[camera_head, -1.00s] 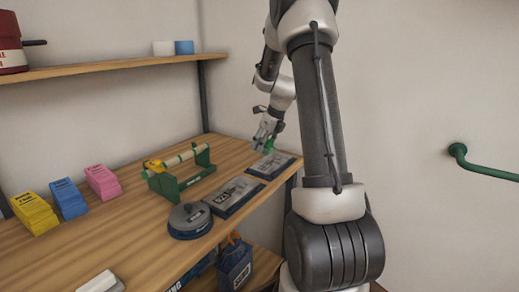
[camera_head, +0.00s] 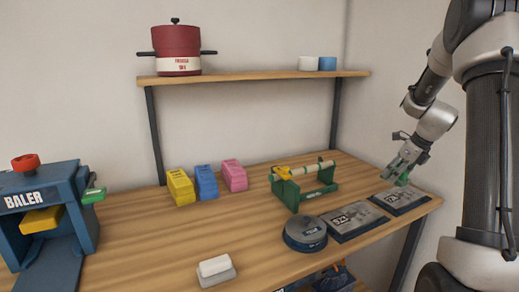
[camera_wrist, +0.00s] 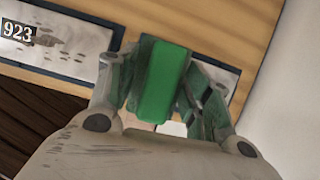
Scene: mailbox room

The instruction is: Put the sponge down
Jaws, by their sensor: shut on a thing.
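The sponge is a plain green block. My gripper (camera_head: 399,172) is shut on the green sponge (camera_head: 403,181), over the right end of the wooden table. In the wrist view the sponge (camera_wrist: 164,80) sits between the two fingers (camera_wrist: 162,95). It hides part of a dark-framed plate behind it. In the head view the sponge is small and partly hidden by the fingers, just above the right-hand plate (camera_head: 400,203). I cannot tell whether it touches the plate.
A plate marked 923 (camera_head: 357,219) and a round dark tin (camera_head: 305,234) lie left of my gripper. A green stand with a roller (camera_head: 306,193) stands behind them. A white block on a grey base (camera_head: 215,270) is near the front. The table's middle is mostly clear.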

